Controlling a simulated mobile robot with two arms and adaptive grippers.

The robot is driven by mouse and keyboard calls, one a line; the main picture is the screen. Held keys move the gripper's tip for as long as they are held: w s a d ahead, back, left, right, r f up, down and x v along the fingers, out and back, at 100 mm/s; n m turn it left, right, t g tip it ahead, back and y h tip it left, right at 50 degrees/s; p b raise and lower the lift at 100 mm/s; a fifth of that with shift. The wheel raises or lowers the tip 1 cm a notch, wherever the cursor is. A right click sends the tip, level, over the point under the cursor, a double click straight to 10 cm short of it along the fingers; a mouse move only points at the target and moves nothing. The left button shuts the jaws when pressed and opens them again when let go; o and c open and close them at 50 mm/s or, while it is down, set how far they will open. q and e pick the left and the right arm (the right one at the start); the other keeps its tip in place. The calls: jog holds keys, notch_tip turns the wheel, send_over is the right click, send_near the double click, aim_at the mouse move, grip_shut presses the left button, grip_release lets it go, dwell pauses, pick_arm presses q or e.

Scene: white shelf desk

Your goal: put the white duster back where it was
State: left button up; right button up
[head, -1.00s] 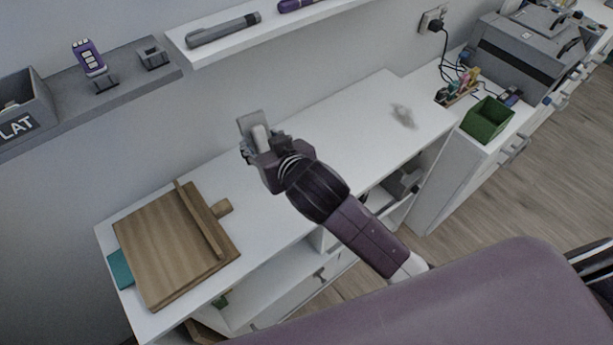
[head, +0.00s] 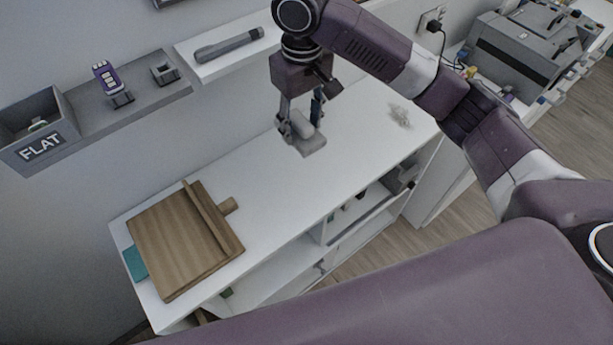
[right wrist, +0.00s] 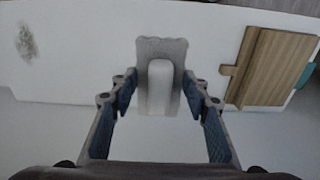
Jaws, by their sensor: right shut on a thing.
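The white duster (head: 309,145), a pale block handle on a flat grey pad, is held in my right gripper (head: 301,108) above the white desk (head: 352,150). The fingers point down and the pad is at the bottom. In the right wrist view the duster (right wrist: 161,88) sits between the two blue-padded fingers of the gripper (right wrist: 161,92), which is shut on it. The pad looks clear of the desk, but the exact gap is hard to tell. My left gripper is in neither view.
A grey dusty smudge (head: 399,116) lies on the desk's right part. A wooden board (head: 180,245) covers the left end, over a teal item (head: 135,262). Wall shelves hold a grey tool (head: 229,45), a purple device (head: 107,76) and a "FLAT" bin (head: 41,148).

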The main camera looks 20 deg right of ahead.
jog(key=shift+s+d+r, duration=0.2)
jog(key=shift+d+r, duration=0.3)
jog(key=shift+r, duration=0.1)
jog(key=shift+s+d+f, duration=0.1)
jog(key=shift+s+f, duration=0.05)
jog(key=shift+f, duration=0.05)
notch_tip(320, 180, down, 19)
jog(key=shift+f+p, duration=0.15)
jog(key=shift+p, duration=0.45)
jog(key=o, duration=1)
notch_tip(320, 180, up, 12)
jog(key=shift+r+b, duration=0.1)
jog(key=shift+b, duration=0.8)
